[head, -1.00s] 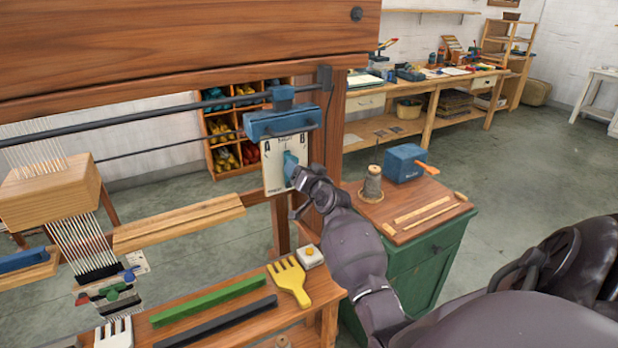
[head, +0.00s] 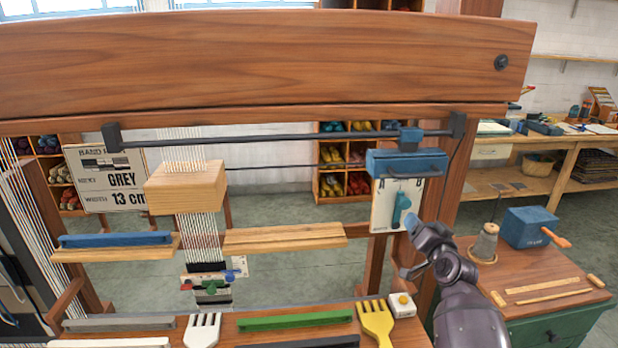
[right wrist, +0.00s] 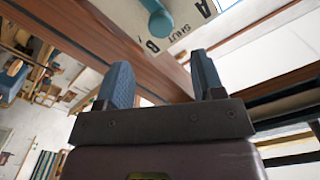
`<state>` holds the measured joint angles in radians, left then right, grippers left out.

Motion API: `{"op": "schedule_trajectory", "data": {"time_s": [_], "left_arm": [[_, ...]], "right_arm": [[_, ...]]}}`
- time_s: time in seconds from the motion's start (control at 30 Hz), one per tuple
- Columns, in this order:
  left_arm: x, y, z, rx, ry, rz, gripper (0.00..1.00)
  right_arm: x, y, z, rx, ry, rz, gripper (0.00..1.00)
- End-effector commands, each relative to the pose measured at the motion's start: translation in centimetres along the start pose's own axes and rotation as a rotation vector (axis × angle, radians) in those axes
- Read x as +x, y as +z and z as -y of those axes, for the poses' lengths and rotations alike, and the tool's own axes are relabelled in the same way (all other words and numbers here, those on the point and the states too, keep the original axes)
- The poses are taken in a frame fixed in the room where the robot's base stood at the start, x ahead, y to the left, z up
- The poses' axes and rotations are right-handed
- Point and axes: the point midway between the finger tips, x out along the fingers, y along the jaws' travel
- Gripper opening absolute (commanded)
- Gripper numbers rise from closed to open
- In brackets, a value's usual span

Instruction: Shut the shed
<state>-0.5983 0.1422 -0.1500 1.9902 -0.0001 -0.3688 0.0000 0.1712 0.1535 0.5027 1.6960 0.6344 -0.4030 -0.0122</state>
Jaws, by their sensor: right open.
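A pale panel (head: 383,212) marked with letters hangs under a blue housing (head: 407,163) at the right end of the loom. A teal lever (head: 402,208) on it stands roughly upright, slightly tilted. The right wrist view shows the lever's rounded end (right wrist: 160,23) near the marks A, SHUT and B; I cannot tell which it points to. My right gripper (head: 411,222) is just below and right of the lever. In the right wrist view its blue fingers (right wrist: 163,85) are apart, nothing between them. White warp threads (head: 207,235) pass through a wooden block (head: 186,187). My left gripper is out of view.
The loom's right post (head: 450,195) stands close behind my right gripper. A green cabinet (head: 545,330) at the right bears a spool (head: 485,242) and a blue box (head: 530,228). A yellow comb (head: 376,322) and a green bar (head: 295,320) lie on the front bench.

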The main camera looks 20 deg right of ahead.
Motion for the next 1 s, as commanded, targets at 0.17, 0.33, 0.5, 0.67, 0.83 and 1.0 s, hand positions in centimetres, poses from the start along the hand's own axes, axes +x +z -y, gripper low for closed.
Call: {"op": "schedule_trajectory", "data": {"time_s": [0.17,0.33,0.5,0.67,0.83,1.0], "left_arm": [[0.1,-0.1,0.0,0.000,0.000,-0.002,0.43],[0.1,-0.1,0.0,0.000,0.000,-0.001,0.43],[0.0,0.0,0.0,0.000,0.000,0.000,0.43],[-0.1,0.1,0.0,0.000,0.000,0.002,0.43],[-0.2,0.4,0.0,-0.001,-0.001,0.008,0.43],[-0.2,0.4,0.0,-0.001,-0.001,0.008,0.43]], "right_arm": [[0.0,-0.1,-0.1,-0.020,0.008,-0.005,0.62],[0.0,-0.4,2.2,-0.129,-0.006,-0.018,0.62],[-2.1,3.0,4.7,-0.299,-0.031,0.026,0.62],[-5.4,7.4,5.6,-0.432,-0.053,0.094,0.62],[-10.8,13.4,5.9,-0.561,-0.083,0.196,0.62],[-18.2,19.6,5.7,-0.654,-0.118,0.324,0.62]]}}
